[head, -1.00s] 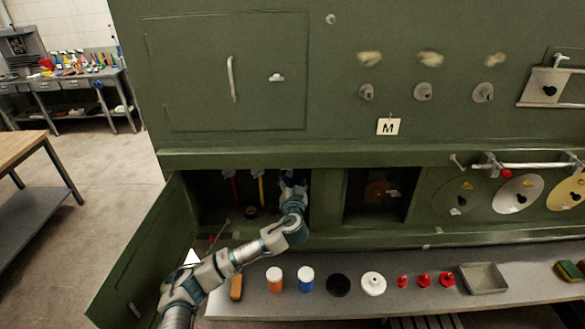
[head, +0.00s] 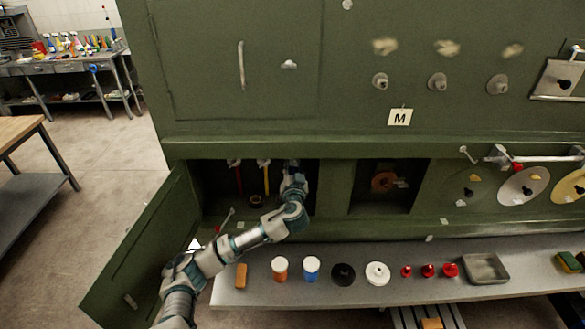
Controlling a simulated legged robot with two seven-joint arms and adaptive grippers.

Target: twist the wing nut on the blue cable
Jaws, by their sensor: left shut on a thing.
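My left gripper (head: 294,175) reaches into the open lower-left bay (head: 210,200) of the green panel, at the bay's right side. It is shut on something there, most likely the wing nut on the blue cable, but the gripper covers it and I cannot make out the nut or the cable. A red cable (head: 238,180) and a yellow cable (head: 266,178) hang in the same bay to the left of the gripper, each with a pale fitting at its top. My right gripper is not in view.
The bay's door (head: 140,250) hangs open at the left. A second bay (head: 365,205) lies to the right.

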